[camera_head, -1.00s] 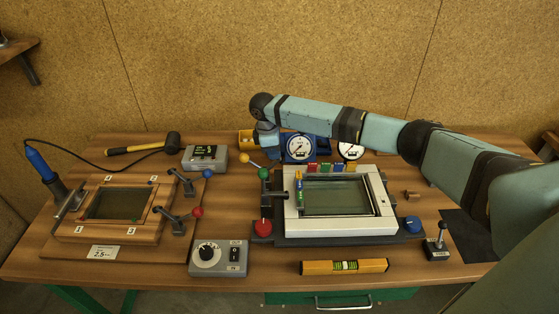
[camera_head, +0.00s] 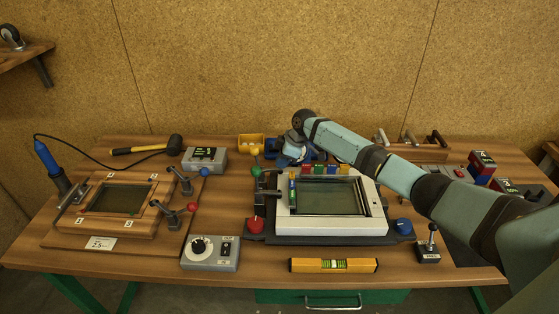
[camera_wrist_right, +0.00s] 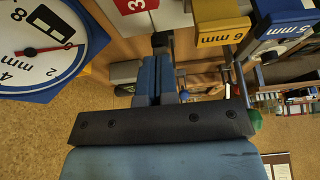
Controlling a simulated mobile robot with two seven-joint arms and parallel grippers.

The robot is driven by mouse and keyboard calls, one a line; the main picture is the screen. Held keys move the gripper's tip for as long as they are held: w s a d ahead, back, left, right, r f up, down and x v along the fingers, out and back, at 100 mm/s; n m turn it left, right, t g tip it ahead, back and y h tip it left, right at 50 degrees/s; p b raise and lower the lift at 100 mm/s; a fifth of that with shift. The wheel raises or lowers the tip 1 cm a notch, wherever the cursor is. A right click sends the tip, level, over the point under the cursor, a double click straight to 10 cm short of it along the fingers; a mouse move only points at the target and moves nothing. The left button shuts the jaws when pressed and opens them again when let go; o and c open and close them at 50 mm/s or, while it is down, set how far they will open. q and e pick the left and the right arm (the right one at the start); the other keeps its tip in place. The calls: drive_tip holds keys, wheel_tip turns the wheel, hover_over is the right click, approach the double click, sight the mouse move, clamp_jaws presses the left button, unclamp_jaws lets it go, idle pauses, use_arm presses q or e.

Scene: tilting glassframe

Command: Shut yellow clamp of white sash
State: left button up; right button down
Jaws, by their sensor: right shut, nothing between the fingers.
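The white sash (camera_head: 330,228) lies flat on a dark base at the centre right of the bench. At its left edge stand clamps with ball-ended levers. The yellow clamp's ball (camera_head: 255,152) is up, just behind the green ball (camera_head: 256,171), and its lever is partly hidden. My right gripper (camera_head: 288,158) is behind the sash, right of the yellow ball and in front of the blue gauge. Its fingers (camera_wrist_right: 155,80) are together and empty in the right wrist view. The green ball (camera_wrist_right: 255,122) shows there at the right; I cannot make out the yellow ball. My left gripper is out of view.
A red knob (camera_head: 257,225) stands at the sash's front left. A wooden frame (camera_head: 118,205) is at left, a spirit level (camera_head: 333,265) in front.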

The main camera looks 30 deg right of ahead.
drive_tip(key=shift+s+f+y+b, duration=0.15)
drive_tip(key=shift+f+y+b, duration=0.2)
drive_tip(key=shift+f+y, duration=0.2)
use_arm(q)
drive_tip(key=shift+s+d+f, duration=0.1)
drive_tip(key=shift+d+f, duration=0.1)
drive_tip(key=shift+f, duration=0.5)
use_arm(e)
drive_tip(key=shift+d+t, duration=0.1)
drive_tip(key=shift+t, duration=0.2)
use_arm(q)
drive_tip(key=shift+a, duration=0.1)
